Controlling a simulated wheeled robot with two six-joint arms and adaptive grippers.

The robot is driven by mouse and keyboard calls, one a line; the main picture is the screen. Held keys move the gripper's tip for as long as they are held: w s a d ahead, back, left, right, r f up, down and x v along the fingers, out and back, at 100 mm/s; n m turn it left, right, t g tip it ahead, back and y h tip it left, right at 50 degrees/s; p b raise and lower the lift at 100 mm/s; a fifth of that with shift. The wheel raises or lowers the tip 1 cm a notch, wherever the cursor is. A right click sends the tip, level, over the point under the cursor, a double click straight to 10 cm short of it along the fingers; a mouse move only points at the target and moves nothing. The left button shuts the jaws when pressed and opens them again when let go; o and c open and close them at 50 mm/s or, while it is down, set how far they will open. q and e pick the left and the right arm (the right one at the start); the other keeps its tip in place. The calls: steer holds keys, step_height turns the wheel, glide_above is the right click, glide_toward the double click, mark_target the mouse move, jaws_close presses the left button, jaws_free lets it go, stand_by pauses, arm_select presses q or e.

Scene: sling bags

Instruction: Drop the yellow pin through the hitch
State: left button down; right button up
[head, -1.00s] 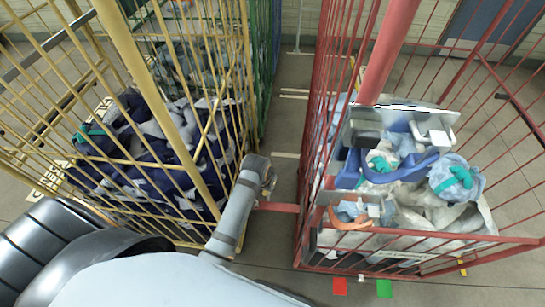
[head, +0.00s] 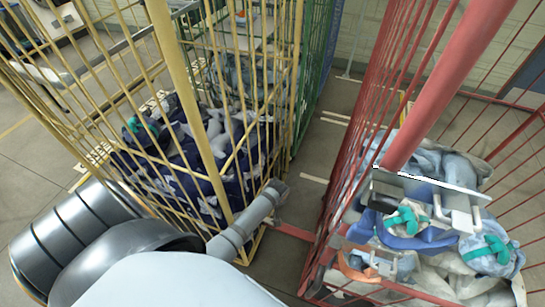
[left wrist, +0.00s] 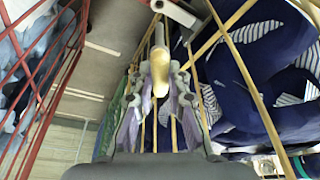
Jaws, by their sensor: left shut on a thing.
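In the left wrist view my left gripper (left wrist: 158,100) is shut on the yellow pin (left wrist: 159,72), which stands between its fingers. The pin lies in front of yellow cage bars. In the head view my left arm reaches toward the gap between the yellow cage (head: 178,90) and the red cage (head: 440,85); its gripper and the pin are hidden there. A red bar (head: 291,231) lies low between the cages, close to my arm's end. I cannot make out the hitch's hole. My right gripper is not in view.
The yellow cage holds dark blue and grey bags (head: 190,155). The red cage holds pale bags (head: 440,270) and a grey tray (head: 430,185). A green cage (head: 318,75) stands behind the yellow one. A narrow strip of floor (head: 318,150) is free between the cages.

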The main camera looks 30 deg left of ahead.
arm_select(q)
steer(key=shift+r, duration=0.1)
step_height(320, 180, down, 2)
steer(key=shift+f+b, duration=0.1)
steer(key=shift+b, duration=0.4)
step_height(320, 180, down, 3)
steer(key=shift+r+b, duration=0.1)
steer(key=shift+b, duration=0.95)
steer(key=shift+f+b, duration=0.35)
steer(key=shift+f, duration=0.2)
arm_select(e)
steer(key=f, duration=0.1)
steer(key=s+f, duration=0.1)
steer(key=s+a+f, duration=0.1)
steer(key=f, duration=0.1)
arm_select(q)
steer(key=shift+r, duration=0.1)
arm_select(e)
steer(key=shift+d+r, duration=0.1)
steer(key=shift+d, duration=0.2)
arm_select(q)
steer(key=shift+p, duration=0.75)
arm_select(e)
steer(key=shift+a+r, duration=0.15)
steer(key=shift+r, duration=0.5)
arm_select(q)
steer(key=shift+f+b, duration=0.55)
steer(key=shift+f, duration=0.1)
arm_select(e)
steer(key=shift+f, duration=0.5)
